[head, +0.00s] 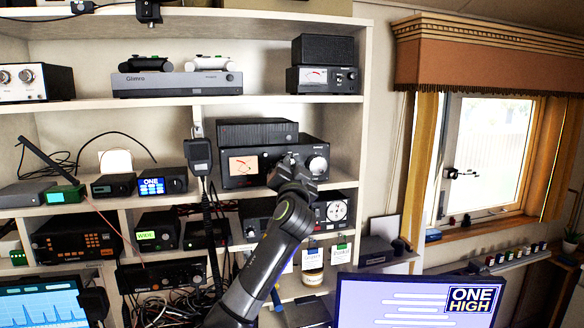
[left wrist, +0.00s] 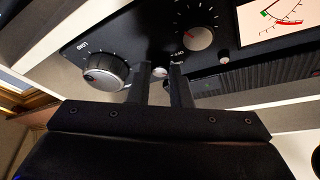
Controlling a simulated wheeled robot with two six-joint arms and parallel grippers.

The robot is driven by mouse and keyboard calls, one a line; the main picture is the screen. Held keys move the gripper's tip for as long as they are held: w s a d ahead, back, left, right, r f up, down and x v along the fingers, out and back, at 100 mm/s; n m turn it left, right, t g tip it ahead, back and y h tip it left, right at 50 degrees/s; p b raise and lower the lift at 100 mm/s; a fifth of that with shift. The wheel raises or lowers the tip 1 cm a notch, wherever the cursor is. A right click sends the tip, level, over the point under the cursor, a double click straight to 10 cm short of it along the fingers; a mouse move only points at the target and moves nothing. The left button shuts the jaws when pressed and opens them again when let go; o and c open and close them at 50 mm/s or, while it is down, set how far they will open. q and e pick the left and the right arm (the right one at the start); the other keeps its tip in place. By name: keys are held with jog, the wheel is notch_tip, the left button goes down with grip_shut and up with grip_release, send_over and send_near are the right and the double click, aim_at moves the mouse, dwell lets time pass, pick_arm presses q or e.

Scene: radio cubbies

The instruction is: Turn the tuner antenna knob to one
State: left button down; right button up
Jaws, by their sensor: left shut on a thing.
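The tuner (head: 243,182) is the black box on the middle shelf, with a red-marked meter and a large silver knob (head: 317,165) at its right. My left gripper (head: 288,165) is at its front, right of the meter, and hides the panel there. In the left wrist view the panel is seen turned over. My fingers (left wrist: 161,80) stand on both sides of a small knob (left wrist: 160,72), which I take as the antenna knob; its setting is not readable. The large silver knob (left wrist: 105,72) is to its left. My right gripper is out of view.
A middle dial knob (left wrist: 197,38) lies close to my fingers in the left wrist view. A dark box (head: 257,132) sits on top of the tuner. A hand microphone (head: 200,155) hangs at the left shelf post, and a unit with a round dial (head: 335,211) stands below.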

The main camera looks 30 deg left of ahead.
pick_arm(q)
jog(key=c, duration=1.3)
grip_release()
jog(key=shift+d+f, duration=0.1)
jog(key=b+v, duration=0.7)
jog(key=v, duration=1)
jog(key=shift+s+b, duration=0.1)
jog(key=shift+b, duration=0.2)
